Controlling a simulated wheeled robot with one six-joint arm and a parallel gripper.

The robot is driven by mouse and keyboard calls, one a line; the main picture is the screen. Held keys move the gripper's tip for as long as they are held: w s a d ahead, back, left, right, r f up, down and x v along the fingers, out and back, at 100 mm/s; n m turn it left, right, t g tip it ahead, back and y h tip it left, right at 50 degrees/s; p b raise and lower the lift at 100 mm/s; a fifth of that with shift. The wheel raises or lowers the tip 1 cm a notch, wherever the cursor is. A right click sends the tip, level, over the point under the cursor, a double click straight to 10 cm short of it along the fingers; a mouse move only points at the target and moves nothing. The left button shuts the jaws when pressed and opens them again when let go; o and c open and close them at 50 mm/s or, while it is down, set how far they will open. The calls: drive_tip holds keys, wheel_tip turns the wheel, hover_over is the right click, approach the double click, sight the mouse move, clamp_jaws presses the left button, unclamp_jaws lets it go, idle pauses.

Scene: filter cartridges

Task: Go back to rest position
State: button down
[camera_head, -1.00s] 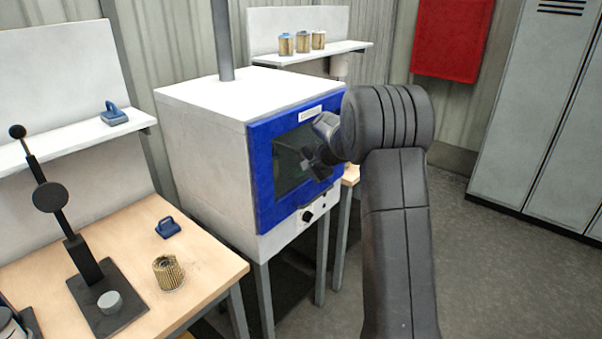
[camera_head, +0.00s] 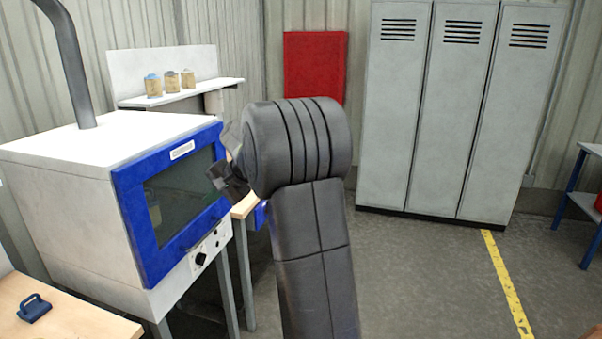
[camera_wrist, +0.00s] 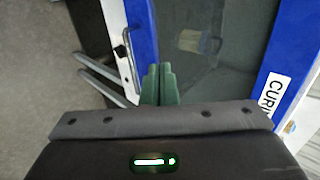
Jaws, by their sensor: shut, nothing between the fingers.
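My gripper shows in the wrist view (camera_wrist: 158,84), its two green fingers together with nothing between them. In the head view my arm is raised and bent in the middle of the picture, and the gripper end (camera_head: 226,178) points left, in front of the oven's blue door (camera_head: 128,215). The fingertips are hard to make out there. The door is closed, with a dark window. In the wrist view the blue door frame (camera_wrist: 281,60), part of its label and the handle lie beyond the fingers.
The white oven (camera_head: 60,205) stands on legs at left. A wooden bench (camera_head: 70,318) with a blue-handled item (camera_head: 34,308) is at lower left. A shelf (camera_head: 190,93) holds three cartridges. Grey lockers (camera_head: 440,110) stand at the back. Open floor with a yellow line (camera_head: 505,280) lies right.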

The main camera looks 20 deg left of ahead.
drive_tip(key=p, duration=0.2)
approach(175, 218)
wheel_tip(175, 218, down, 3)
drive_tip(key=a, duration=0.2)
drive_tip(key=a+f+p, duration=0.1)
drive_tip(key=a, duration=0.1)
drive_tip(key=shift+w+a, duration=0.15)
drive_tip(key=shift+a, duration=0.1)
